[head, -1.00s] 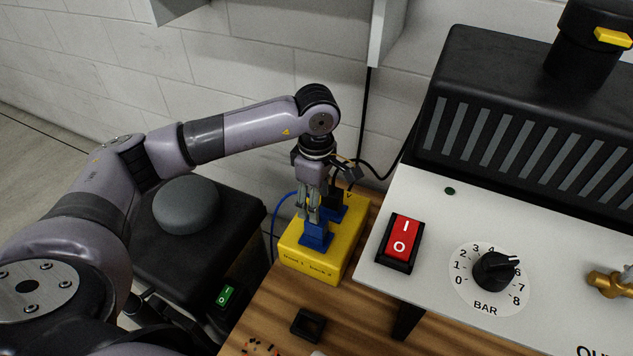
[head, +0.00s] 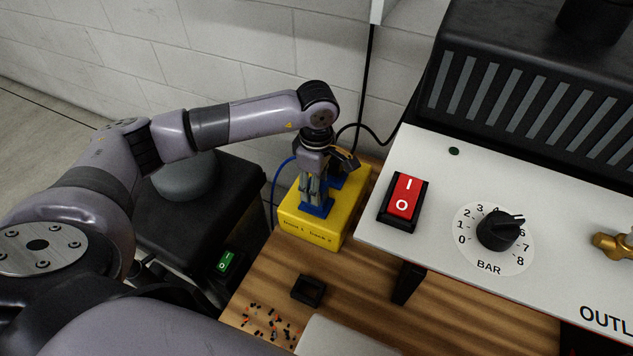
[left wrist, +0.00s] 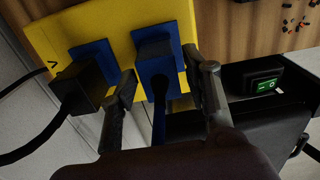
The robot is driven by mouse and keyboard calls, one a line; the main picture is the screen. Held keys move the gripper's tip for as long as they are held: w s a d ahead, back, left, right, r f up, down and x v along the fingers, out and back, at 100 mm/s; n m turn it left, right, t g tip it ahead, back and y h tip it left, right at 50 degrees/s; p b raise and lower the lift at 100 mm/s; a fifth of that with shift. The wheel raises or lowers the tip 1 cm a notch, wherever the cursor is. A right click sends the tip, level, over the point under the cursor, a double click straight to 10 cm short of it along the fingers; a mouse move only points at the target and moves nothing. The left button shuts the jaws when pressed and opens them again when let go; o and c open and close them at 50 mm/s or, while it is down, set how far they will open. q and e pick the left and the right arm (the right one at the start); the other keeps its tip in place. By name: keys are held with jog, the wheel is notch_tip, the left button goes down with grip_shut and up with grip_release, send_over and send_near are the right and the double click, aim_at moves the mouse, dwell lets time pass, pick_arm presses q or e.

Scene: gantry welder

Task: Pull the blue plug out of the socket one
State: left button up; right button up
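A yellow socket box (head: 312,232) with two blue sockets stands on the wooden bench. In the left wrist view, the blue plug (left wrist: 157,68) sits in one blue socket (left wrist: 150,38), with a blue cord running from it. My left gripper (head: 316,198) points down over this socket. In the left wrist view its fingers (left wrist: 165,85) are on either side of the blue plug, apart, with gaps visible. In the head view the fingers mostly hide the plug. My right gripper is in neither view.
A black plug (left wrist: 82,88) with a black cable sits in the other socket, close beside one finger. A white panel with a red switch (head: 404,196) and a dial (head: 499,230) stands to the right.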

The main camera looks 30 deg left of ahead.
pick_arm(q)
grip_shut()
jog(key=shift+r, duration=0.1)
jog(key=shift+r, duration=0.15)
jog(key=shift+r+p, duration=0.3)
jog(key=shift+p, duration=0.05)
jog(key=shift+r, duration=0.35)
jog(key=shift+r+p, duration=0.1)
jog(key=shift+p, duration=0.2)
